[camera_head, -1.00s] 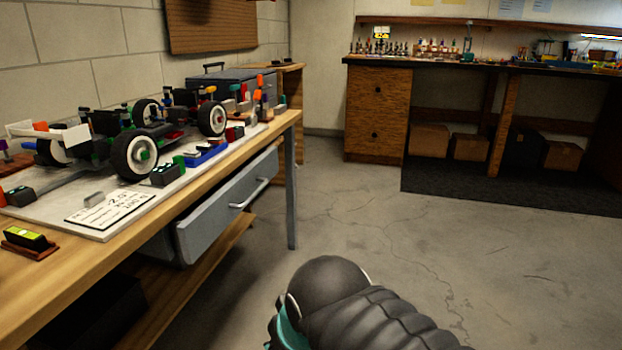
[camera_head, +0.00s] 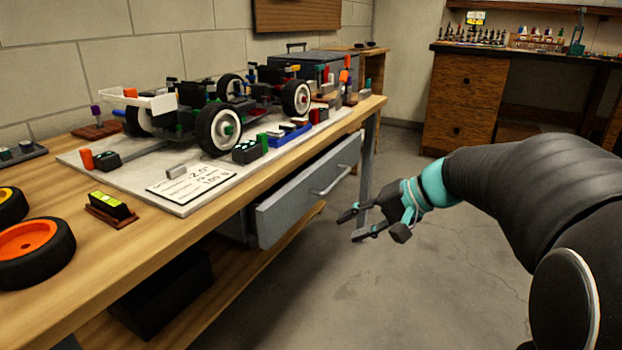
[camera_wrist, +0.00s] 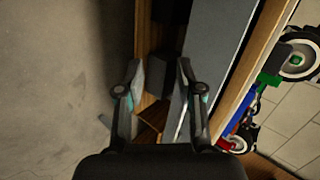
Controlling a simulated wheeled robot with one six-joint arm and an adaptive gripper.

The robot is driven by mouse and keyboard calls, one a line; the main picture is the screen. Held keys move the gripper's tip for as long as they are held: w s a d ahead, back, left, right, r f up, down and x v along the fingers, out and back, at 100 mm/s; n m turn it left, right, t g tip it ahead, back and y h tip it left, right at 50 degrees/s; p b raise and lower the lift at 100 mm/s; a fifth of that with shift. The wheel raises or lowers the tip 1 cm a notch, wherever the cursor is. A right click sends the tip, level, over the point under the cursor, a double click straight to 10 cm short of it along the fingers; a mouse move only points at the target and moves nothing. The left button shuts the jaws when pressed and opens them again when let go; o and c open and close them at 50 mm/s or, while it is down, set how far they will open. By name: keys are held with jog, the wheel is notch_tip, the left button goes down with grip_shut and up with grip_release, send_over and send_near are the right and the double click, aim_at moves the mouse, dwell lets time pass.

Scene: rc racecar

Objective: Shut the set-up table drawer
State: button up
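The set-up table (camera_head: 215,212) has a grey drawer (camera_head: 290,208) under its top. The drawer is pulled out from the table front, and its silver bar handle (camera_head: 331,181) faces the aisle. My gripper (camera_head: 350,226) is in front of the drawer, below and to the right of the handle, apart from it in the head view. Its fingers are spread and empty. In the wrist view my gripper (camera_wrist: 160,75) also shows open, with the grey drawer front (camera_wrist: 212,65) just right of the fingers. The handle cannot be made out clearly there.
A racecar (camera_head: 215,120) stands on a white board (camera_head: 75,160) on the table top. A table leg (camera_head: 369,160) stands beyond the drawer. The concrete floor (camera_head: 330,310) in front is clear.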

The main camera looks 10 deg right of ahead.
aim_at(339, 181)
jog(key=w+d+r+m+t+y, duration=0.15)
jog(key=w+d+t+y, duration=0.3)
jog(key=w+d, duration=0.7)
jog(key=shift+m+h, duration=0.35)
jog(key=shift+m, duration=0.1)
jog(key=b+x, duration=0.1)
jog(key=x, duration=1.3)
jog(key=shift+w+a+r, duration=0.15)
jog(key=shift+w, duration=0.15)
grip_shut()
